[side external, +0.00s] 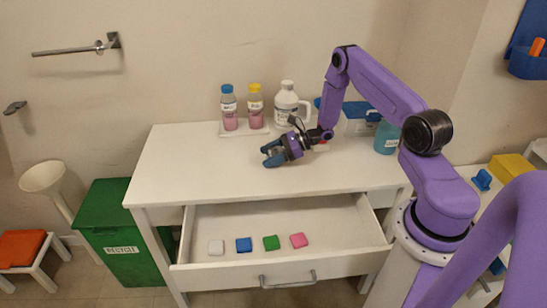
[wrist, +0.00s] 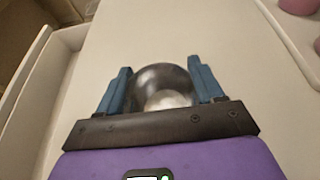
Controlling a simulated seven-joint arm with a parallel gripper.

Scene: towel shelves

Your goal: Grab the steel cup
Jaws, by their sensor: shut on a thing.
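The steel cup (wrist: 165,82) is in the wrist view, a dark, shiny rounded shape between the two blue fingers of my gripper (wrist: 162,85). The fingers are closed on it from both sides. Only the part of the cup beyond the dark palm bar shows. In the side view my gripper (side external: 272,154) is low over the white table top (side external: 185,165), near its middle. The cup cannot be made out there. I cannot tell whether the cup touches the table.
Two bottles (side external: 229,108) with pink liquid stand on a white tray behind, beside a white jug (side external: 287,103). A blue bottle (side external: 386,138) stands at right. The open drawer (side external: 330,225) in front holds several coloured blocks. The table's left part is clear.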

